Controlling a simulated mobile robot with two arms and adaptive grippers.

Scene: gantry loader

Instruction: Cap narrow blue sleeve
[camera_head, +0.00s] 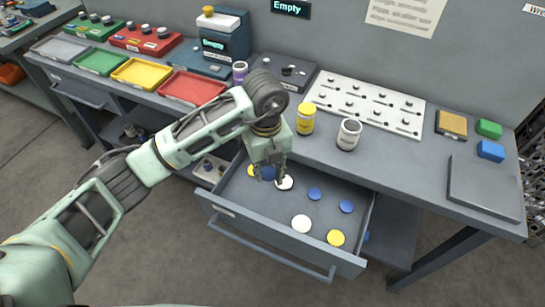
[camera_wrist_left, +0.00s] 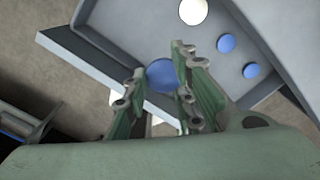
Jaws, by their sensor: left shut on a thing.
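My left gripper (camera_head: 269,176) reaches down into the open drawer (camera_head: 265,215). Its fingers are shut on a round blue cap (camera_head: 267,174), which shows between the fingertips in the left wrist view (camera_wrist_left: 162,75). A white cap (camera_head: 285,184) lies close beside the fingertips, and a yellow cap (camera_head: 251,171) is partly hidden behind them. Two smaller blue caps (camera_head: 314,194) (camera_head: 346,206) lie farther right in the drawer. I cannot make out a blue sleeve in either view. My right gripper is not in view.
A white cap (camera_head: 301,224) and a yellow cap (camera_head: 336,238) lie near the drawer front. On the bench above stand a yellow container (camera_head: 306,119), a white container (camera_head: 349,134) and a purple one (camera_head: 240,71). A white panel (camera_head: 367,104) lies behind.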

